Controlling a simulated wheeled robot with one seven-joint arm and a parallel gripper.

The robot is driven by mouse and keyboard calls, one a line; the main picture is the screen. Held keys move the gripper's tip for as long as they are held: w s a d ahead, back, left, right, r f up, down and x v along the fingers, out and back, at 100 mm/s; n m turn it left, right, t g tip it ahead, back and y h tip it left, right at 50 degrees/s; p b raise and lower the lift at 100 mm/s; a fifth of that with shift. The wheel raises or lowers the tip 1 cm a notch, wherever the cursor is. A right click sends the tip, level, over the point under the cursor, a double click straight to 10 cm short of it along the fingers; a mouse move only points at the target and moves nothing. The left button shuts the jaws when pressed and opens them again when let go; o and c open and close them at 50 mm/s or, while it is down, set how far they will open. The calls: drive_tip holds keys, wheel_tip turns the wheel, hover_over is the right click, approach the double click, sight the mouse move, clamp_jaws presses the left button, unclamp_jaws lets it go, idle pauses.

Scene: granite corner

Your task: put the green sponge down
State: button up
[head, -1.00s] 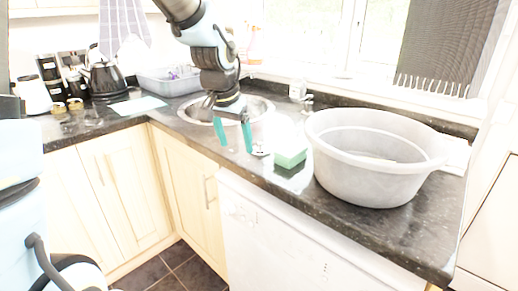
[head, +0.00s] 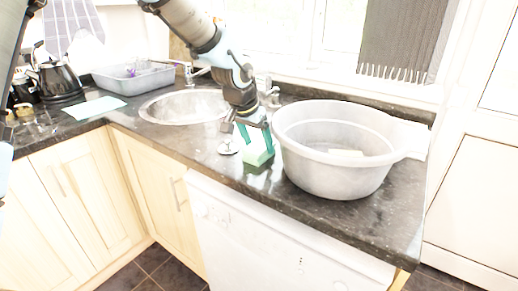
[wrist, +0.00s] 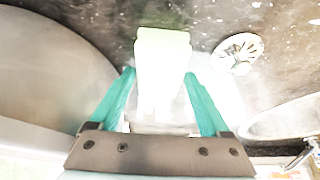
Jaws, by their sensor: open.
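The green sponge (head: 258,157) rests on the dark counter, just left of the big grey tub. In the wrist view the sponge (wrist: 162,48) looks pale and washed out, lying between the two teal fingers and reaching past their tips. My gripper (head: 256,138) is over the sponge, pointing down, with its fingers spread to either side. In the wrist view my gripper (wrist: 160,75) is open, with small gaps beside the sponge. Its underside is hidden.
The grey tub (head: 325,180) stands close on the right. A white-rimmed disc (head: 229,147) lies just left of the sponge, beside the round sink (head: 185,107). The counter's front edge is near. Bare counter (head: 395,215) shows right of the tub.

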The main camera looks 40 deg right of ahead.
drive_tip(key=shift+x, duration=1.1)
drive_tip(key=c, duration=1.1)
drive_tip(key=shift+r, duration=0.1)
